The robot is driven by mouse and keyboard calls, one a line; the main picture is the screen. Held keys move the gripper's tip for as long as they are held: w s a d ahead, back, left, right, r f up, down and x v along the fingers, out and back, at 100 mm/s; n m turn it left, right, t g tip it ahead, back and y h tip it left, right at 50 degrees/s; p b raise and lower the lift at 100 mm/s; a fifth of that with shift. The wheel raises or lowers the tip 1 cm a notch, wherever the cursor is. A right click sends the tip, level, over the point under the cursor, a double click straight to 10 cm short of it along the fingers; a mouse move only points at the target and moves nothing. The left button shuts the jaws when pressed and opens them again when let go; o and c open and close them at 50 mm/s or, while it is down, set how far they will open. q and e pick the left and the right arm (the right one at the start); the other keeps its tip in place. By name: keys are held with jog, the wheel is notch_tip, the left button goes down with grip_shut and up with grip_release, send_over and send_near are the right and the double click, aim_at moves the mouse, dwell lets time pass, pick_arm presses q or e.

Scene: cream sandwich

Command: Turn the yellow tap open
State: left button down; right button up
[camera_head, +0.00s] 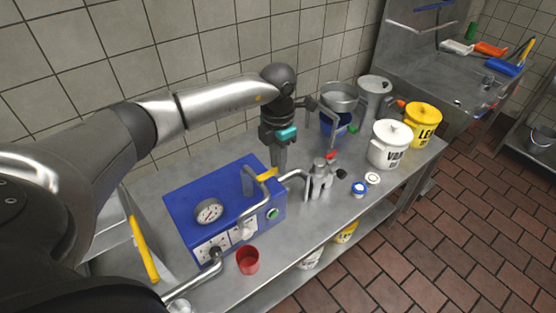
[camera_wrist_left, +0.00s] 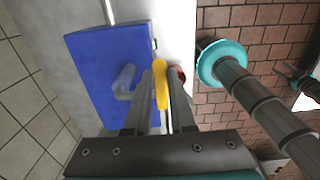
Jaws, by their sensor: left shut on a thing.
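The yellow tap (camera_head: 266,174) is a lever on the bent steel pipe of the blue machine (camera_head: 181,202). My left gripper (camera_head: 279,166) reaches down to it from above and is shut on it. In the left wrist view the yellow tap (camera_wrist_left: 160,84) stands between the two fingers of my left gripper (camera_wrist_left: 160,98). A dark forked shape at the right edge of that view looks like my right gripper (camera_wrist_left: 291,78). It is too small to tell its opening.
A red cup (camera_head: 248,261) stands in front of the machine. A steel pump (camera_head: 321,180) is right of it. White and yellow lidded buckets (camera_head: 391,148) (camera_head: 423,124) and a steel pot (camera_head: 340,96) stand farther right. A tiled wall runs behind.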

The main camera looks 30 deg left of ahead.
pick_arm(q)
jog(key=shift+d, duration=0.1)
dwell(0.3)
jog(key=s+d+m+b, duration=0.2)
jog(key=s+m+b, duration=0.3)
jog(key=m, duration=1.1)
jog(key=shift+s+d+b, duration=0.35)
jog(key=shift+s+b, duration=0.05)
jog(key=shift+b, duration=1.3)
jog(key=shift+r+m, duration=0.1)
jog(key=shift+m, duration=0.3)
jog(key=c, duration=0.8)
grip_release()
jog(key=shift+o, duration=0.2)
